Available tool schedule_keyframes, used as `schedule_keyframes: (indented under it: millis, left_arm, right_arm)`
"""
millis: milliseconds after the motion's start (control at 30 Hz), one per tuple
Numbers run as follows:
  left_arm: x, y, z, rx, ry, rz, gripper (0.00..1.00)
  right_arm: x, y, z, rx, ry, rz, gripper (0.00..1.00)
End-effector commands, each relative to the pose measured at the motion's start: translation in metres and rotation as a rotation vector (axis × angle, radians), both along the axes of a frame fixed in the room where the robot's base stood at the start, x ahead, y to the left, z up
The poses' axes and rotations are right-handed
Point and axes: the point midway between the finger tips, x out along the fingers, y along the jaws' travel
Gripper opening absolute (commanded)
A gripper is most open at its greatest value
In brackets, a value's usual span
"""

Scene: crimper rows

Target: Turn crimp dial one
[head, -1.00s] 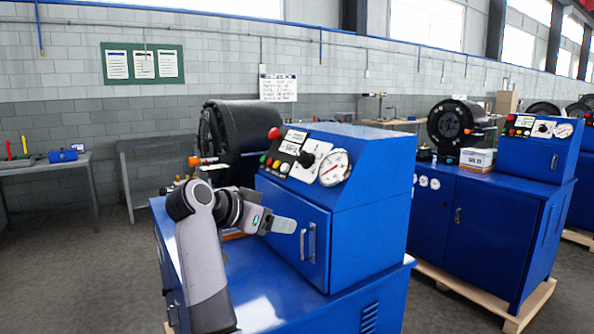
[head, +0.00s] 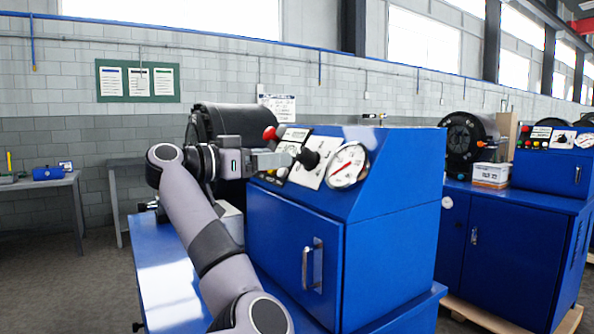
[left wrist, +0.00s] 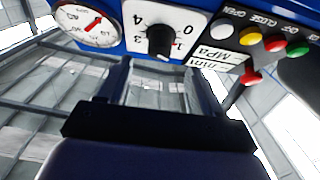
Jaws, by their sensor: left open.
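The crimp dial is a black knob (head: 308,158) on a white plate in the sloped panel of the nearest blue machine. It also shows in the left wrist view as a black knob (left wrist: 160,41), with numbers around it. My left gripper (head: 284,158) reaches in from the left, just beside the knob in the head view. In the left wrist view its two fingers (left wrist: 160,75) are apart and empty, with the knob beyond and between their tips. I cannot tell whether a finger touches the knob. My right gripper is not in view.
A pressure gauge (head: 347,165) sits right of the dial. A red mushroom button (head: 270,133) is at the panel's left, near my gripper. In the left wrist view, colored buttons (left wrist: 274,43) stand close to the dial. A second blue machine (head: 520,240) stands to the right.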

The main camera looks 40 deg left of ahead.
Motion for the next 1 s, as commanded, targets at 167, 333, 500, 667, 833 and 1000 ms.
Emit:
schedule_keyframes:
  millis: [167,333,500,667,833,1000]
  left_arm:
    - [0.019,-0.009,0.002,-0.003,0.001,-0.005,0.65]
    - [0.044,-0.019,0.002,-0.002,0.002,-0.004,0.65]
    - [0.060,-0.024,0.001,-0.001,0.001,-0.001,0.65]
    - [0.065,-0.026,0.000,-0.001,0.000,0.000,0.65]
    - [0.065,-0.026,0.000,-0.001,0.001,0.000,0.65]
    - [0.065,-0.026,0.000,-0.001,0.001,0.000,0.20]
  right_arm:
    - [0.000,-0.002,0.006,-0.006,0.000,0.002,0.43]
    - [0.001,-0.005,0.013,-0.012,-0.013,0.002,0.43]
    - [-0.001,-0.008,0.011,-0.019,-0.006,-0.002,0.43]
    - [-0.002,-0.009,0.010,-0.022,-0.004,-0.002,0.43]
    - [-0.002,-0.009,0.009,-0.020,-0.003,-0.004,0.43]
    - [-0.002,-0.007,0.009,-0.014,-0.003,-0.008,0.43]
